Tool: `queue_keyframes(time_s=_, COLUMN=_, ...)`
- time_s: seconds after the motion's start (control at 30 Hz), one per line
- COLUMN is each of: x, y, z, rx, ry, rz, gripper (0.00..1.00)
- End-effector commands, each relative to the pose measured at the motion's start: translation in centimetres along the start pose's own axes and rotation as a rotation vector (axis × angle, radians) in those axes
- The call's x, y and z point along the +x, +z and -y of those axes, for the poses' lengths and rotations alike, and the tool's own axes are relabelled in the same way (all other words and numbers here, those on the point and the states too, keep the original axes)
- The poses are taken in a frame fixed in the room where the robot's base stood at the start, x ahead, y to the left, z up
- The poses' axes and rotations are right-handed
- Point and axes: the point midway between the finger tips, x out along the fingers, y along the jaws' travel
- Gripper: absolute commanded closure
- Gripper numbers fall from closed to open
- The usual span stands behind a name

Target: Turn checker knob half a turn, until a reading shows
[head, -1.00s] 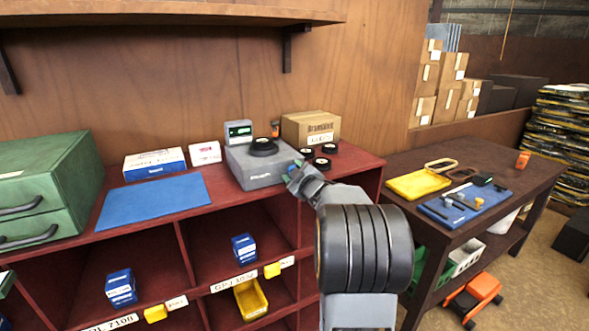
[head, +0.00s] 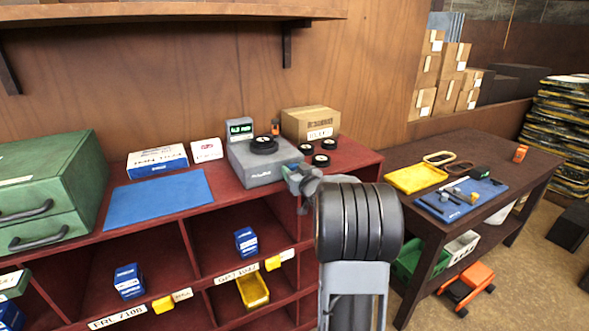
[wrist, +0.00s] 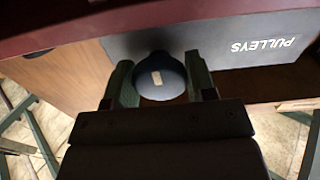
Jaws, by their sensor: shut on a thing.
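The checker (head: 262,172) is a grey box on the red shelf unit, with a black pulley (head: 263,145) on top. Its display (head: 240,128) shows bright green characters, too small to read surely. In the wrist view the checker's grey face (wrist: 235,45) carries the word PULLEYS upside down. The round dark blue knob (wrist: 170,88) has a pale mark, slightly tilted. My gripper (wrist: 163,85) is shut on the knob, one green finger on each side. In the head view my gripper (head: 293,175) is at the checker's right front corner, and the knob is hidden there.
Several small black pulleys (head: 321,160) lie right of the checker, before a cardboard box (head: 311,124). A blue mat (head: 160,198) and a green drawer cabinet (head: 50,185) are to the left. A dark table (head: 455,230) with tools stands at the right.

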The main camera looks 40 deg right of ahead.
Motion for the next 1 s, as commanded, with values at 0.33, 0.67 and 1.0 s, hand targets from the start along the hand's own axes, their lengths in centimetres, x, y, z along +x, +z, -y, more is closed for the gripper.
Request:
queue_keyframes(time_s=0.33, x=-0.02, y=0.11, z=0.00, rx=0.060, ry=0.000, rz=0.002, gripper=0.73)
queue_keyframes(time_s=0.67, x=-0.02, y=0.14, z=0.00, rx=0.062, ry=0.000, rz=0.003, gripper=0.73)
queue_keyframes(time_s=1.0, x=-0.01, y=0.07, z=0.00, rx=0.061, ry=0.000, rz=0.001, gripper=0.24)
